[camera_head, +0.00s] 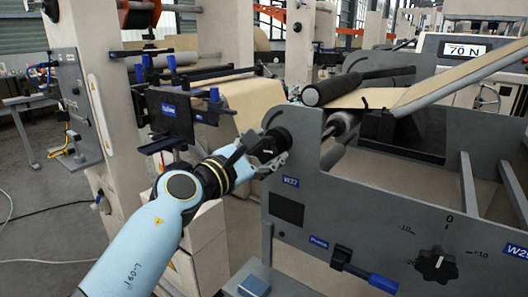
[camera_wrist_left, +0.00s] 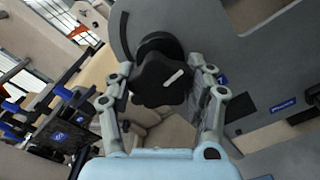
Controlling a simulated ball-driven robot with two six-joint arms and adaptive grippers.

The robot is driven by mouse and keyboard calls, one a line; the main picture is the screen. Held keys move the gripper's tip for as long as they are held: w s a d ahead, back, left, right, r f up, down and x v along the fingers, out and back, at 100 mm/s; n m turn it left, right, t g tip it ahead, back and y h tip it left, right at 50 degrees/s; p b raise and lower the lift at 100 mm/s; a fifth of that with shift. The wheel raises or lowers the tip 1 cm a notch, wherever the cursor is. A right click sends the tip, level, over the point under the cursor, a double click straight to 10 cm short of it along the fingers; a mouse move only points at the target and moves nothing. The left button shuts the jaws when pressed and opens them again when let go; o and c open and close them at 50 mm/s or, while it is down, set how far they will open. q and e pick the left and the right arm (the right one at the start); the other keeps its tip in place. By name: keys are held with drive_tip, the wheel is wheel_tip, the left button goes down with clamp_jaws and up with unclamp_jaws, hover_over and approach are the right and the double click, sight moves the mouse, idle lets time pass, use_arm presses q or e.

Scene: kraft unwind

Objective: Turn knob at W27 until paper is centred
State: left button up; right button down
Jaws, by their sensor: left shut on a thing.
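The black knob (camera_head: 268,146) is on the grey side plate just above the blue W27 label (camera_head: 290,181). My left gripper (camera_head: 270,158) is shut on it, coming in from the left. In the left wrist view the lobed knob (camera_wrist_left: 160,80), with a white pointer line, sits between the two fingers of the gripper (camera_wrist_left: 163,95). The pointer line slants up to the right. The brown kraft paper (camera_head: 455,80) slopes up to the right over the rollers, and a wide web of it (camera_head: 257,98) shows behind the plate. My right gripper is out of view.
A scale marked -10, 0 and 10 surrounds a black dial (camera_head: 436,264) on the front panel. A blue-handled lever (camera_head: 370,276) sticks out below. A display (camera_head: 466,50) reads 70 N. A dark panel with blue clamps (camera_head: 172,112) stands close to my left arm.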

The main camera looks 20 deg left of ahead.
use_arm(q)
drive_tip(key=o, duration=1.2)
drive_tip(key=p+v, duration=0.1)
drive_tip(key=v, duration=0.6)
